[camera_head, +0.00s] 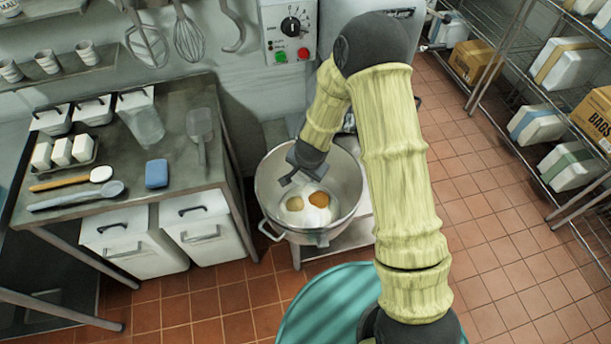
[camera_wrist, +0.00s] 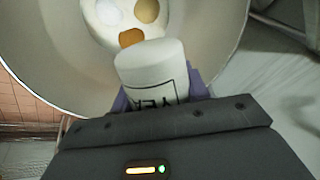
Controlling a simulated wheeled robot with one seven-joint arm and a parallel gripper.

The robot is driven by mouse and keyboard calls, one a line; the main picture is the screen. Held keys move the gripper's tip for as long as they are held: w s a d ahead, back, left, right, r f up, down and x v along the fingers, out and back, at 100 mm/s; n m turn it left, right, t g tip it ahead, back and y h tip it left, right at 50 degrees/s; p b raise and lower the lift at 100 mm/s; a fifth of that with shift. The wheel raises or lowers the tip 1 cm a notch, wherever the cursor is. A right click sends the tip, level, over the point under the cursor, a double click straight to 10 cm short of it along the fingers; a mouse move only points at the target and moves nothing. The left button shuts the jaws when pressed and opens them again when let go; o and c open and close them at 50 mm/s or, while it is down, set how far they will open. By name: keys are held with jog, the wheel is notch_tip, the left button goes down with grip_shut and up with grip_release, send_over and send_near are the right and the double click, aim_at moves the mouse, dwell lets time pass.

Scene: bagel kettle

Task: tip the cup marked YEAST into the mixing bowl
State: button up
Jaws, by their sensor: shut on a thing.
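The steel mixing bowl (camera_head: 346,172) stands on a low stand in the middle of the head view. A white mound (camera_head: 312,216) with tan and orange-brown patches lies in it. My gripper (camera_head: 303,176) is over the bowl, above its contents. In the wrist view, my gripper is shut on a white cup (camera_wrist: 148,65) with dark letters, of which "YEA" shows. The cup's rounded end points toward the bowl's contents, and an orange-brown patch (camera_wrist: 131,38) shows just beyond it. The cup is not clear in the head view, and I cannot tell how far it is tilted.
A control box (camera_head: 290,30) and hanging whisks (camera_head: 188,35) are on the wall behind. A steel table (camera_head: 180,105) with utensils stands at the left, below a shelf (camera_head: 60,75) of small cups. Wire racks with boxes (camera_head: 472,60) stand at the right. Open tiled floor lies between.

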jog(key=t+h+b, duration=0.1)
jog(key=b, duration=0.1)
jog(key=t+h+b, duration=0.1)
jog(key=t+b, duration=0.1)
jog(key=f+t+b, duration=0.1)
jog(key=b, duration=0.1)
jog(key=shift+s+a+n+t+h, duration=0.15)
jog(key=shift+s+n+t+h, duration=0.1)
jog(key=shift+n+t+h, duration=0.15)
jog(key=shift+r, duration=0.4)
jog(key=shift+s+a+f+t+b, duration=0.15)
jog(key=shift+a+t+b, duration=0.15)
jog(key=shift+a+t, duration=0.15)
jog(key=s+a+t+h+b, duration=0.1)
jog(key=s+a+t+b, duration=0.1)
jog(key=a, duration=0.3)
jog(key=s+a+r+n+t+h+b, duration=0.1)
jog(key=s+a+t+h+b, duration=0.1)
jog(key=s+a+t+b, duration=0.1)
jog(key=shift+s+a+t, duration=0.25)
jog(key=shift+a+t, duration=0.3)
jog(key=shift+a, duration=0.5)
